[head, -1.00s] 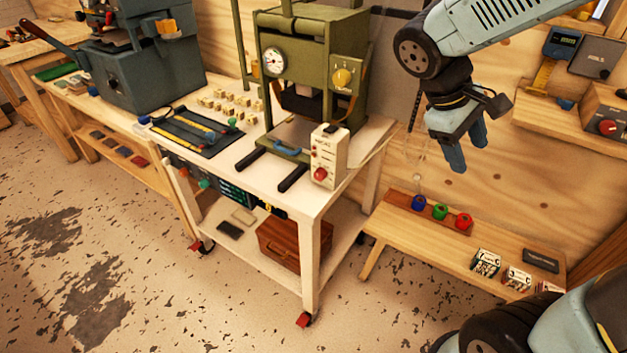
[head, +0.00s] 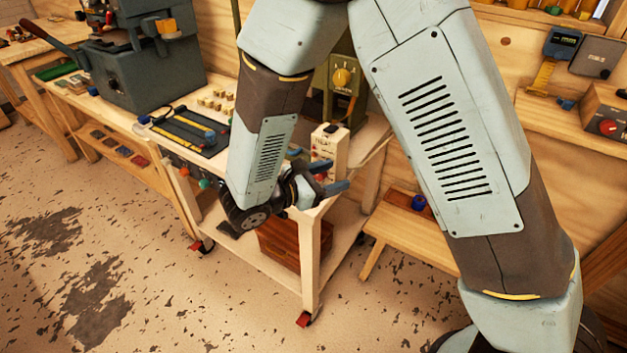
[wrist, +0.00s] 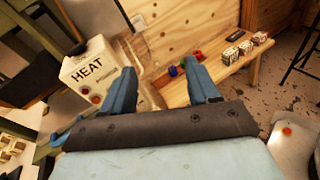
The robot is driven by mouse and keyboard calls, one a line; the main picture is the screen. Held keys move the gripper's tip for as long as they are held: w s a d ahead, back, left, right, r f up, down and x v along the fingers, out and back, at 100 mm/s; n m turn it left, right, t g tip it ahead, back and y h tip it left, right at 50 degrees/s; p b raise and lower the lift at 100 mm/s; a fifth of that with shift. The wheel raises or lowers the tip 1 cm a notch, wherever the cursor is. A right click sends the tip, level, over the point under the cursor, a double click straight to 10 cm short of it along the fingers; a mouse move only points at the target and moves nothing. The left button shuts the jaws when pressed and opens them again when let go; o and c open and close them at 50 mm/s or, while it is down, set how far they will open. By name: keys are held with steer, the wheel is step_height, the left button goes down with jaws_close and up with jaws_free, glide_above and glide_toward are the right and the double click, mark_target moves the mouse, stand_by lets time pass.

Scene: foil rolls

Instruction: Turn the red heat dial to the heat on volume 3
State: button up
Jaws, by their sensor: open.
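The cream heat box (head: 328,143) stands at the front right corner of the cart top, partly hidden behind my gripper in the head view. In the wrist view the box (wrist: 90,70) shows the word HEAT, tilted, to the left of my left finger. The red dial (wrist: 95,99) is on its face, small in the wrist view, beside another small red spot. I cannot read its setting. My gripper (head: 337,177) is open and empty, in front of the box and apart from the dial. Its two blue fingers also show in the wrist view (wrist: 162,70).
A low bench (wrist: 215,85) with coloured rolls and small boxes is at the right. The cart top (head: 370,140) is bare near its right edge.

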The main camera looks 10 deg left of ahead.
mark_target(318, 178)
steer(key=s+a+f+n+t+y, duration=0.4)
steer(key=s+a+f+n+t, duration=0.15)
steer(key=a+f+n, duration=0.35)
steer(key=w+d, duration=0.1)
steer(key=w, duration=0.3)
steer(key=w+d+m, duration=0.1)
steer(key=w, duration=0.3)
steer(key=w+d+m, duration=0.1)
steer(key=w+d, duration=0.1)
steer(key=w, duration=0.2)
steer(key=shift+w+d+r+y, duration=0.1)
steer(key=shift+w+r+y, duration=0.15)
steer(key=shift+r+y, duration=0.1)
steer(key=c, duration=1)
steer(key=shift+n, duration=1.2)
steer(key=shift+c, duration=0.2)
steer(key=o, duration=1)
steer(key=shift+o, duration=0.2)
